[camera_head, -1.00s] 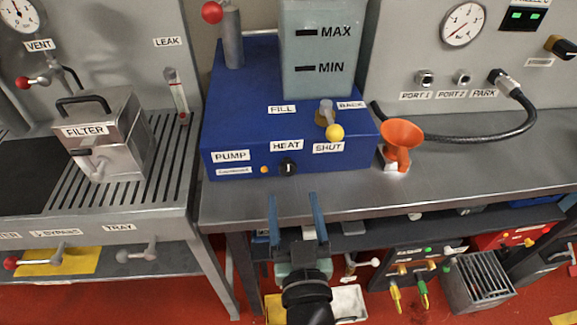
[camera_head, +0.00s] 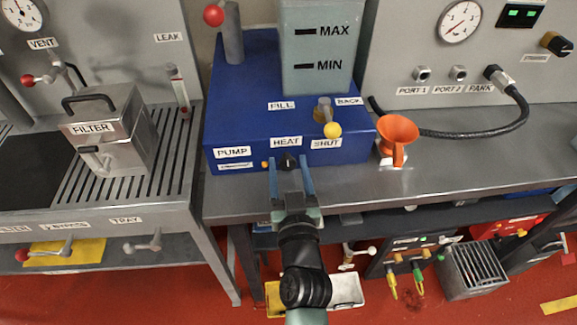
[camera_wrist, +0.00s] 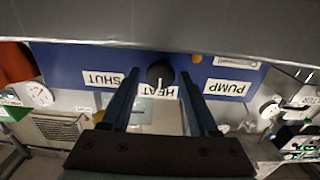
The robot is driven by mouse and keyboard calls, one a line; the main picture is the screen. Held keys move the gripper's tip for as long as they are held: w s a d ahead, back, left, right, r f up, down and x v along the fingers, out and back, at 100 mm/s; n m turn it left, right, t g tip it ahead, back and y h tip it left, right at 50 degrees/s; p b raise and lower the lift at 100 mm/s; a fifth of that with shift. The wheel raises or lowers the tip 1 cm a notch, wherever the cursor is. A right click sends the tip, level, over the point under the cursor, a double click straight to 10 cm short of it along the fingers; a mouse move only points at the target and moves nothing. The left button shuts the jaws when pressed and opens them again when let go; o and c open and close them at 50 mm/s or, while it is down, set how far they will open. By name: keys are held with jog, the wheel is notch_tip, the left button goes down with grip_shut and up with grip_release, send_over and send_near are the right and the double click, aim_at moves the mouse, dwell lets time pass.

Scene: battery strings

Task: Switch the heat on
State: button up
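The blue unit (camera_head: 245,120) stands on the grey bench. Its black heat knob (camera_head: 288,162) sits on the front face, under the HEAT label (camera_head: 286,142). In the wrist view the knob (camera_wrist: 160,73) shows between my fingers, with a white pointer mark, beside the HEAT label (camera_wrist: 157,91). My gripper (camera_head: 291,166) is open, its two blue fingers apart on either side of the knob in the head view. The wrist view shows my gripper (camera_wrist: 158,85) empty. Whether the fingertips touch the knob or the panel, I cannot tell.
A small orange lamp (camera_head: 265,165) is left of the knob. A yellow-balled lever (camera_head: 332,129) by SHUT and an orange funnel (camera_head: 398,138) are to the right. A red-balled pump lever (camera_head: 214,16) rises at the back left. The bench edge (camera_head: 400,185) runs below.

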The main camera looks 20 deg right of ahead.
grip_shut()
jog(key=m+p, duration=0.1)
jog(key=m, duration=0.5)
jog(key=m+p, duration=0.1)
jog(key=m, duration=0.4)
jog(key=shift+d+f+m, duration=0.1)
jog(key=shift+d+m, duration=0.05)
jog(key=shift+m, duration=0.25)
dwell(0.5)
jog(key=shift+o, duration=1.4)
grip_release()
